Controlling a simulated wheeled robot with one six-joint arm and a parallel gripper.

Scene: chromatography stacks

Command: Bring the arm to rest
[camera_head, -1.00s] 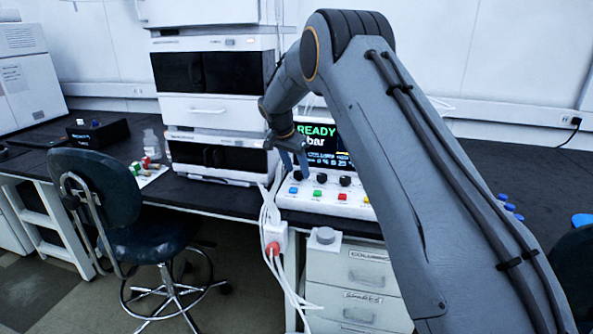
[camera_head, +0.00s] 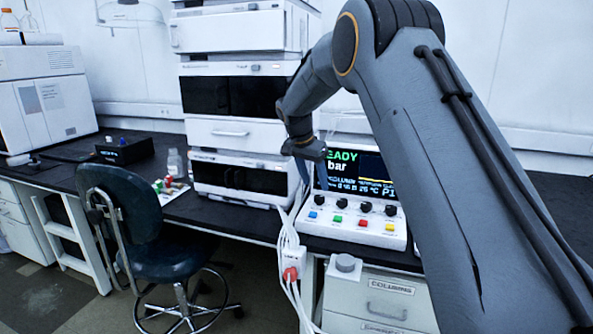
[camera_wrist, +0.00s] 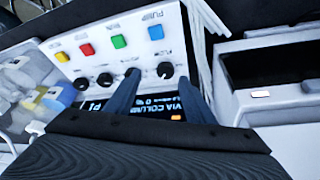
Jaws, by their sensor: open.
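My gripper (camera_head: 311,176) is in front of the control box's screen (camera_head: 358,172), above its row of black knobs. In the wrist view its two blue-grey fingers (camera_wrist: 160,96) are apart with nothing held between them. The control box (camera_head: 352,222) has black knobs and blue, green, red and yellow buttons; it also shows in the wrist view (camera_wrist: 180,30). The screen reads "EADY" and "bar", partly hidden by my gripper and arm. I cannot tell whether the fingers touch the box.
A chromatography stack (camera_head: 240,132) stands left of the gripper. A blue chair (camera_head: 125,215) is before the bench at left. White cables (camera_head: 290,245) hang over the bench edge by a red plug (camera_head: 291,274). A drawer cabinet (camera_head: 375,300) is below the box.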

